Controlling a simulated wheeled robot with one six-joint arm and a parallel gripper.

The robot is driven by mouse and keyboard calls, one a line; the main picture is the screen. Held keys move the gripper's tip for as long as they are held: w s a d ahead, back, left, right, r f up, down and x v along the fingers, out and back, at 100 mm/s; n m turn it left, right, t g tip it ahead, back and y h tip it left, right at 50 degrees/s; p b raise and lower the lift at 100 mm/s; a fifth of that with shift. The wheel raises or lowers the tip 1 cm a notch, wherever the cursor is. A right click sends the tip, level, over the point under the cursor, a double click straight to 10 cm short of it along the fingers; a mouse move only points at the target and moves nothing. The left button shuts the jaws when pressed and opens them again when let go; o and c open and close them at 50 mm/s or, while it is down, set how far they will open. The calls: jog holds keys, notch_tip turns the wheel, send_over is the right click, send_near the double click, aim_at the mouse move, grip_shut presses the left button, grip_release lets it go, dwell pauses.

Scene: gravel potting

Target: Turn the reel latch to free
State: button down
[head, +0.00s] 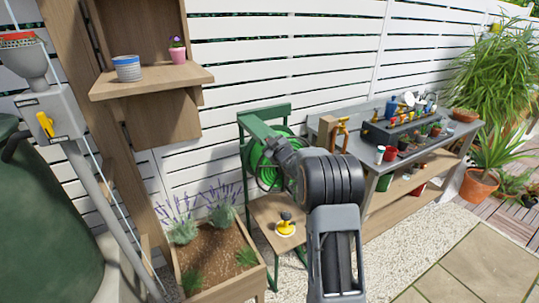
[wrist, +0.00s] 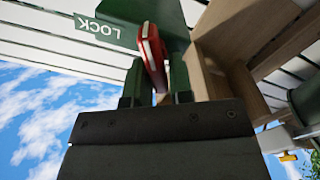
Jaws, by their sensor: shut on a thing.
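The green hose reel (head: 262,168) hangs in a green frame (head: 264,111) beside the potting bench. In the wrist view, the red reel latch (wrist: 152,48) stands between the two fingers of my gripper (wrist: 157,84), which is shut on it. An upside-down white LOCK label (wrist: 100,27) is on a green plate (wrist: 145,12) to the left of the latch. In the head view my arm reaches to the reel and hides the latch and my fingertips. How far the latch is turned cannot be told.
The potting bench (head: 428,146) with pots and tools stands right of the reel. A wooden planter (head: 228,289) with lavender is below left. Gravel and paving are clear at the lower right.

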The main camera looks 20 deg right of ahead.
jog(key=n+b, duration=0.3)
jog(key=b, duration=0.1)
jog(key=f+n+b, duration=0.1)
jog(key=n+b, duration=0.3)
jog(key=b, duration=0.1)
jog(key=a+n+b, duration=0.1)
jog(key=n+b, duration=0.3)
jog(key=shift+f+b, duration=0.3)
jog(key=shift+b, duration=0.1)
jog(key=shift+n, duration=0.5)
jog(key=c, duration=1.1)
grip_release()
jog(key=shift+c, duration=0.2)
jog(key=shift+s, duration=0.15)
jog(key=s+d, duration=0.1)
jog(key=s, duration=1.2)
jog(key=shift+s+d+b, duration=0.25)
jog(key=shift+d+b, duration=0.05)
jog(key=shift+b, duration=0.05)
